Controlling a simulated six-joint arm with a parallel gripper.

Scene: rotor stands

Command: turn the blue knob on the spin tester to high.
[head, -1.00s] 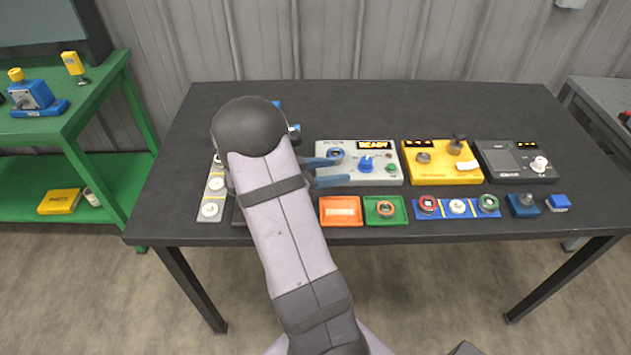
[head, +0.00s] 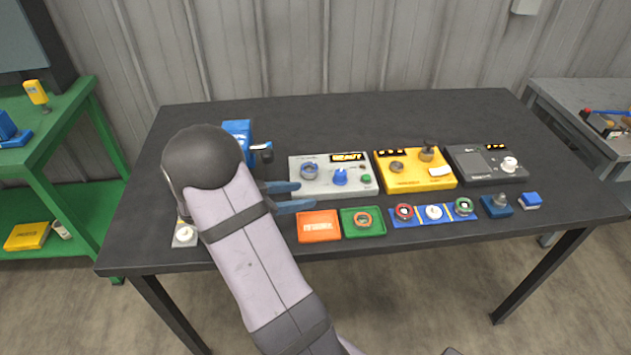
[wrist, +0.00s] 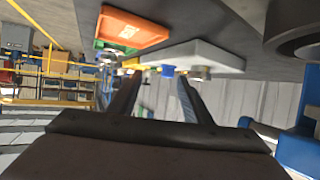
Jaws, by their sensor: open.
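The spin tester is most likely the light grey box (head: 322,190) near the middle of the table, with a lit display reading something like "READY". In the wrist view the open fingers (wrist: 158,100) frame the blue knob (wrist: 168,71), with the grey box (wrist: 205,55) tilted above. The knob's setting is too small to read.
A yellow box (head: 415,180) and a dark grey box (head: 487,172) stand to the right. An orange tray (head: 318,238), a green tray (head: 378,227) and a blue strip with round parts (head: 419,215) lie in front. A blue device (head: 239,130) stands behind my arm. The table's back is clear.

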